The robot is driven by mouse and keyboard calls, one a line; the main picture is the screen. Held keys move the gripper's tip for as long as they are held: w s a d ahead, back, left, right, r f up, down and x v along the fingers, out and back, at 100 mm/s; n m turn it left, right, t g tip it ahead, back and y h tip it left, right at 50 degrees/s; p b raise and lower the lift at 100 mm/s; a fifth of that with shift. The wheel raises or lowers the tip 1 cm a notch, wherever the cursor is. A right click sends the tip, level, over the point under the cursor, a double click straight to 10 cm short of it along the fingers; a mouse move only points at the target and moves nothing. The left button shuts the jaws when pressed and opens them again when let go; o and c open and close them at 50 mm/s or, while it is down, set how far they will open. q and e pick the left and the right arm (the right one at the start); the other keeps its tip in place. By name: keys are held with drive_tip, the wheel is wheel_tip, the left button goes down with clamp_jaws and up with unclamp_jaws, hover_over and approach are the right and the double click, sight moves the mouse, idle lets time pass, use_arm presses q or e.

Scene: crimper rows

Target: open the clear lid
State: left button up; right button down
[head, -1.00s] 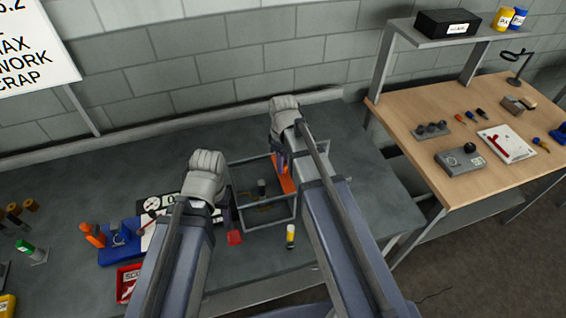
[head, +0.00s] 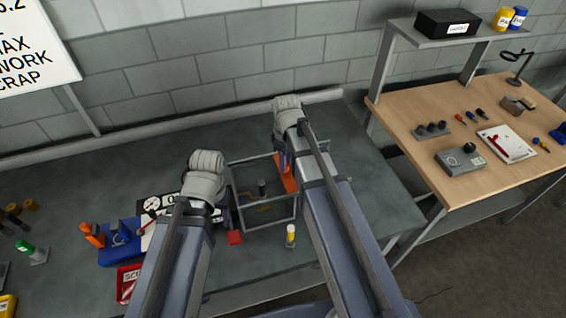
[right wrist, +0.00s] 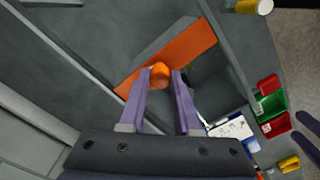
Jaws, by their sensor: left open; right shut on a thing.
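A clear case with a thin grey frame (head: 268,226) stands on the grey bench, and dark items show through it. Its clear lid is hard to make out, and I cannot tell how far it is raised.
A red block or bin (head: 235,237) sits close below the left gripper. A blue fixture (head: 121,243) is to the left. The bench behind the case is clear.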

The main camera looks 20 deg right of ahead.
drive_tip(key=d, duration=1.6)
drive_tip(key=shift+w+d, duration=0.15)
drive_tip(key=shift+w, duration=0.15)
drive_tip(key=c, duration=0.6)
unclamp_jaws()
wheel_tip(320, 180, up, 8)
drive_tip(key=p, duration=0.8)
drive_tip(key=shift+f, duration=0.15)
